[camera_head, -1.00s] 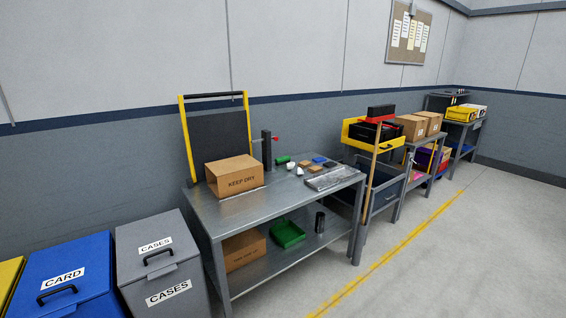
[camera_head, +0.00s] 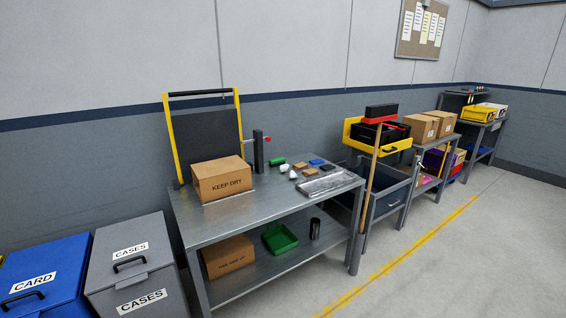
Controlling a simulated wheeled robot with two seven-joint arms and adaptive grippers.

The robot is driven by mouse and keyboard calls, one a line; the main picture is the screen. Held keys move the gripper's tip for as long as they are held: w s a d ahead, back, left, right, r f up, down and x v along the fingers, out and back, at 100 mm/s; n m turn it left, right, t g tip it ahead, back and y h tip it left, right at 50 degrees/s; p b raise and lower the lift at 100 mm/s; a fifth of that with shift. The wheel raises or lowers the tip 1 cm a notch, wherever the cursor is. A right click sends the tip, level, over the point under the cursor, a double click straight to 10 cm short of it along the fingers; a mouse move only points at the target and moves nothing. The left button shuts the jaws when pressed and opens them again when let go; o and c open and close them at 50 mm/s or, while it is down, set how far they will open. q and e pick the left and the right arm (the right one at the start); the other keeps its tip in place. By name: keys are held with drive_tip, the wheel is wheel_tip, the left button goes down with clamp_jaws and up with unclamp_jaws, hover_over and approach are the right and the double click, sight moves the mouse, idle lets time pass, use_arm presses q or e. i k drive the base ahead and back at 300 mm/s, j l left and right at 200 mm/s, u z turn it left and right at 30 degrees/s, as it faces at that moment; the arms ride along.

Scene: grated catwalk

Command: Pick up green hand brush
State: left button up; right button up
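A small green item (camera_head: 277,161) lies on the steel workbench (camera_head: 215,222) near the back, beside a dark upright post. It may be the green hand brush, but it is too small to tell. A green tray-like item (camera_head: 281,238) lies on the bench's lower shelf. Neither of my grippers is in view.
A "KEEP DRY" carton (camera_head: 222,180), small blocks and a clear-wrapped item (camera_head: 329,184) share the benchtop. Bins (camera_head: 137,265) stand left of the bench. A tool cart (camera_head: 385,200) and shelves stand right. The floor (camera_head: 450,270) in front is clear beyond the yellow line.

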sight(276, 162)
drive_tip(key=i+l, duration=0.2)
drive_tip(key=l, duration=0.15)
drive_tip(key=i+l, duration=0.2)
drive_tip(key=l, duration=0.2)
drive_tip(key=i+l, duration=0.15)
drive_tip(key=l, duration=0.2)
drive_tip(key=i+l, duration=0.2)
drive_tip(key=l, duration=0.15)
drive_tip(key=i+l, duration=0.2)
drive_tip(key=l, duration=0.2)
drive_tip(key=i+l, duration=0.2)
drive_tip(key=l, duration=0.15)
drive_tip(key=i+l+u, duration=0.1)
drive_tip(key=l, duration=0.25)
drive_tip(key=i, duration=0.1)
